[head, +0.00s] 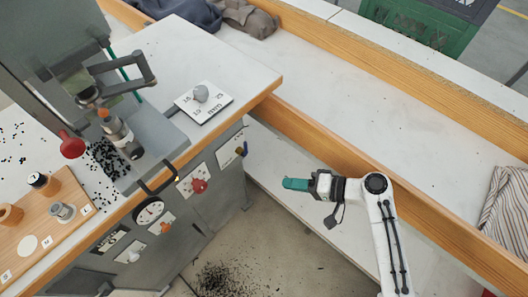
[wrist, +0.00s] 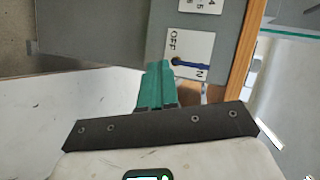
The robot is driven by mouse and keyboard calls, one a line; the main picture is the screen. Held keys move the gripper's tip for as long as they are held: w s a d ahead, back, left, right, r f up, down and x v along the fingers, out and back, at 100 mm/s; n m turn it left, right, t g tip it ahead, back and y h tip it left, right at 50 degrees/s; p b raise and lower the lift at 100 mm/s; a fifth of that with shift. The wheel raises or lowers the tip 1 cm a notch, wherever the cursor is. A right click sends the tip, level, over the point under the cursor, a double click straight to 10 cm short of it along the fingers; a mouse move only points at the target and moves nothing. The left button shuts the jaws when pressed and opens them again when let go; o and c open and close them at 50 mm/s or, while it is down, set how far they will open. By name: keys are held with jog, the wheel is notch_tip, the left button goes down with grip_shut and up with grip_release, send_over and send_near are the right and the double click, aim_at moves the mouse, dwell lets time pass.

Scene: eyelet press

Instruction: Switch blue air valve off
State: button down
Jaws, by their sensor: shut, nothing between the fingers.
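The blue air valve lever (wrist: 191,65) sits on a white plate (wrist: 178,45) marked OFF, with an N visible by the lever. The lever runs from a dark pivot toward the N end, away from the OFF word. In the head view the blue lever (head: 245,149) is small, on the side of the grey press cabinet near its corner. My gripper (head: 288,183) has teal fingers, shut and empty, held in the open to the right of the valve. In the wrist view the shut fingers (wrist: 157,68) appear just left of the lever; contact is not visible.
The cabinet front carries a red knob (head: 199,186), a round gauge (head: 149,211) and an orange switch (head: 166,227). A wooden-edged table corner (head: 277,86) juts out above the valve. A white bench (head: 330,157) with a wooden rail lies behind my gripper.

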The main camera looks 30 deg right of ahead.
jog(key=w+d+r+m+t+h, duration=0.1)
jog(key=w+d+r+m+t, duration=0.1)
jog(key=d+r+m+t, duration=0.1)
jog(key=d+m+t, duration=0.1)
jog(key=d+t, duration=0.1)
jog(key=shift+w+d+r+m+b, duration=0.15)
jog(key=shift+w+d+m+b, duration=0.15)
jog(key=shift+m+b, duration=0.1)
jog(key=p, duration=0.1)
send_near(245, 149)
jog(key=w+d, duration=0.3)
jog(key=w, duration=0.1)
jog(key=shift+w+a+p, duration=0.2)
jog(key=shift+w+a, duration=0.2)
jog(key=shift+a, duration=0.35)
jog(key=shift+w+a+p, duration=0.25)
jog(key=shift+w+a, duration=0.15)
jog(key=shift+a, duration=0.4)
jog(key=shift+w+a+p, duration=0.2)
jog(key=shift+w+a, duration=0.25)
jog(key=shift+a, duration=0.3)
